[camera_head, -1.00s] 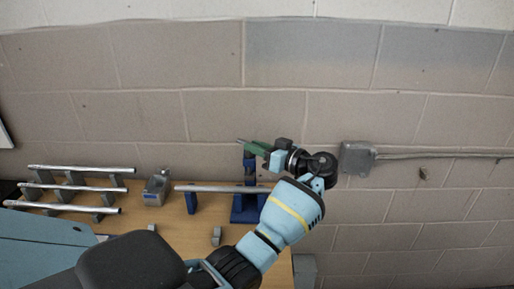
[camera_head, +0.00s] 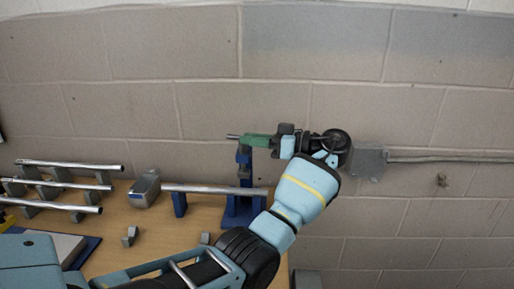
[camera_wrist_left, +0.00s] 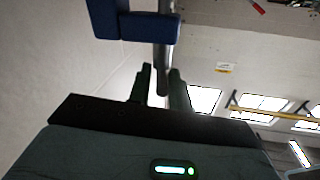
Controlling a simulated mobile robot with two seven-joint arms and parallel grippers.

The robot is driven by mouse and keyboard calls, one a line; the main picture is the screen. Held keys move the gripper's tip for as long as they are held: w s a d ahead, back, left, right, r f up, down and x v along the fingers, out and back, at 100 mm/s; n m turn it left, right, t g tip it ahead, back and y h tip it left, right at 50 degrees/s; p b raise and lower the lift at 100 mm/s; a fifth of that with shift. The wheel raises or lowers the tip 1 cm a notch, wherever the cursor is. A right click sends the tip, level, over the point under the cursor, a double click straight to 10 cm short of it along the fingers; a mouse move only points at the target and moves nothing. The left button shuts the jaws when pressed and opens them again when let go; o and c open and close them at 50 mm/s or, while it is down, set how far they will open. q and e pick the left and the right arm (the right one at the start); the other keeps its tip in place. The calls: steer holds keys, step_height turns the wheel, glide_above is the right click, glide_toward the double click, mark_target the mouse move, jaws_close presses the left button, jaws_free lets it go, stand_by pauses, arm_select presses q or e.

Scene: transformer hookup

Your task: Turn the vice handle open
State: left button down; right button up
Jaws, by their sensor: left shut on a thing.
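The blue vice (camera_head: 238,210) stands at the right end of the bench, with a long metal pipe (camera_head: 215,189) running left from it. My left gripper (camera_head: 250,140), with green fingers, is at the top of the vice. It is shut on the vice handle (camera_head: 233,136), a thin metal bar whose tip sticks out left of the fingers. In the left wrist view the handle (camera_wrist_left: 162,75) runs down from a blue vice part (camera_wrist_left: 150,28) to between the dark fingers (camera_wrist_left: 161,88). My right gripper is not in view.
A grey block (camera_head: 145,188) is at the pipe's left end, and a blue support (camera_head: 179,204) stands under the pipe. Several pipes lie on a rack (camera_head: 50,173) at left. Small grey blocks (camera_head: 129,237) sit in front. A wall box (camera_head: 368,163) is close right of my wrist.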

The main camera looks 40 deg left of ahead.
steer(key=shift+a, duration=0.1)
arm_select(q)
steer(key=c, duration=1.6)
jaws_free()
steer(key=shift+o, duration=0.6)
steer(key=shift+s+d, duration=0.1)
steer(key=shift+s, duration=0.05)
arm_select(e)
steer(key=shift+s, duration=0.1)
